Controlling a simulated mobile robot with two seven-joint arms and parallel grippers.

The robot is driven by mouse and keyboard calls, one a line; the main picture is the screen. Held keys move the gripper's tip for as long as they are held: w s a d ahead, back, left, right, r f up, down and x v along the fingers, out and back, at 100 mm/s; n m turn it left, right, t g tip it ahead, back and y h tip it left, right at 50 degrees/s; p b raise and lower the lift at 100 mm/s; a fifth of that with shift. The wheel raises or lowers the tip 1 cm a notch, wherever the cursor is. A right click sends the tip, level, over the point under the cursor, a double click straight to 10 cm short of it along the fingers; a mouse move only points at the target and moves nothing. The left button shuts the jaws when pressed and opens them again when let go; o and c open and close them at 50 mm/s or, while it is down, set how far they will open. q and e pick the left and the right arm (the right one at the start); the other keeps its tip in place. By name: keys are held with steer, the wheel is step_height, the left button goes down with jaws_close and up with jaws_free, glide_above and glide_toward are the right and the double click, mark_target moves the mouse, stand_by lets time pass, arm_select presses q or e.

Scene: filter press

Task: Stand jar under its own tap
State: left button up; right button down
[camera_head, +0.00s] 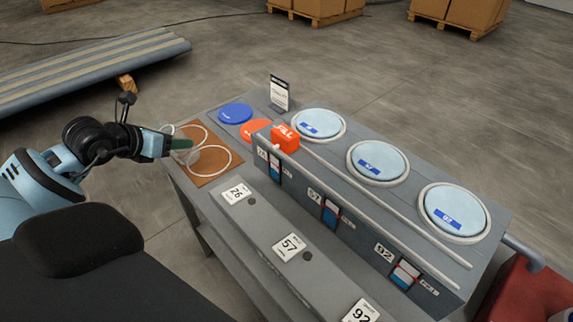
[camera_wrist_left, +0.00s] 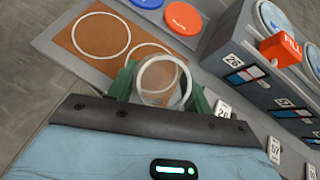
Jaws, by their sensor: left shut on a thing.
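My left gripper (camera_head: 176,144) is shut on a clear glass jar (camera_head: 188,154). In the left wrist view, the green fingers stand on both sides of the round jar (camera_wrist_left: 163,80). The jar is over or near the brown mat; I cannot tell whether it touches it. No number is readable on the jar. The grey press has red, white and blue panels on its front face, marked 26 (camera_head: 274,172), 57 (camera_head: 329,213) and 92 (camera_head: 404,274). On the ledge below are cards 26 (camera_head: 236,194), 57 (camera_head: 291,246) and 92 (camera_head: 360,313). My right gripper is out of view.
The brown mat (camera_head: 203,179) has two white rings. A blue disc (camera_head: 235,113), an orange disc (camera_head: 256,130) and a red FILL block (camera_head: 285,138) are nearby. Three round lids (camera_head: 377,162) top the press.

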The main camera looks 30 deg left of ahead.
arm_select(q)
steer(key=w+d+f, duration=0.1)
steer(key=w, duration=1.4)
steer(key=shift+w+d+f, duration=0.15)
steer(key=shift+d+f, duration=0.1)
steer(key=shift+w, duration=0.1)
steer(key=f, duration=0.3)
steer(key=shift+w+f+p, duration=0.25)
steer(key=shift+f+p, duration=0.05)
steer(key=shift+p, duration=0.05)
steer(key=o, duration=1)
steer(key=shift+c, duration=0.2)
